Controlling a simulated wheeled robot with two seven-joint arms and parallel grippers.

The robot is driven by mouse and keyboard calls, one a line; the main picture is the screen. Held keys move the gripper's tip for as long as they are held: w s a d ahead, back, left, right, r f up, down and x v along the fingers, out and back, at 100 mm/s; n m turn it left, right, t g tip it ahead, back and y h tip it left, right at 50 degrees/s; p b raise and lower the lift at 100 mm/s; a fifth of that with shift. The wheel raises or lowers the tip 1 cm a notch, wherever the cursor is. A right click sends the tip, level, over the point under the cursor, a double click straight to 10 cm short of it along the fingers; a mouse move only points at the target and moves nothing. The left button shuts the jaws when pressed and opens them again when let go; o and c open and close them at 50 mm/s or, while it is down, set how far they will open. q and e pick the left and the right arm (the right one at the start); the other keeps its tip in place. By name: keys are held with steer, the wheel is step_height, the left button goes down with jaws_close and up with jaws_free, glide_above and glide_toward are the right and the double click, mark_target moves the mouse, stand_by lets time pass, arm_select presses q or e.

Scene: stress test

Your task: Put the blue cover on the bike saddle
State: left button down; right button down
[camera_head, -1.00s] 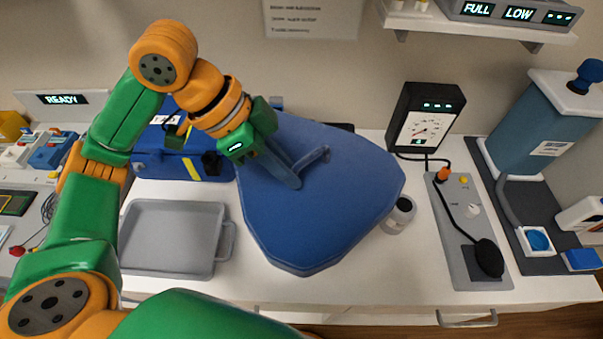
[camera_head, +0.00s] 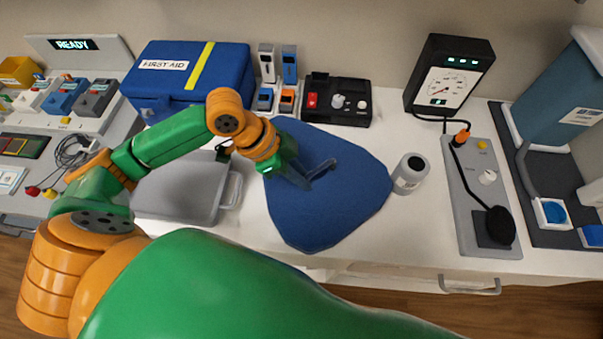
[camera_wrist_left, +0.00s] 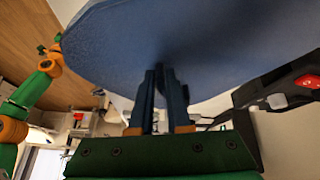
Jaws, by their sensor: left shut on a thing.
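The blue cover (camera_head: 330,212) is a broad, rounded, fabric-like sheet over the middle of the counter, near its front edge. My left gripper (camera_head: 318,176) is shut on the blue cover at its upper middle. In the left wrist view the gripper's two fingers (camera_wrist_left: 165,88) meet the underside or near face of the cover (camera_wrist_left: 185,40), which fills the top. No bike saddle can be made out in either view; whether it lies under the cover cannot be told. A green and orange arm, likely my right, ends small (camera_wrist_left: 48,50) in the wrist view; its fingers are unclear.
A grey tray (camera_head: 170,205) lies left of the cover, partly behind my arm. A blue first aid box (camera_head: 185,85), a black switch box (camera_head: 337,100) and small devices stand behind. A white jar (camera_head: 410,174) is close on the right, then a gauge (camera_head: 448,78) and corded panel (camera_head: 478,190).

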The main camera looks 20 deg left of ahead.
arm_select(q)
steer(key=c, duration=0.9)
jaws_free()
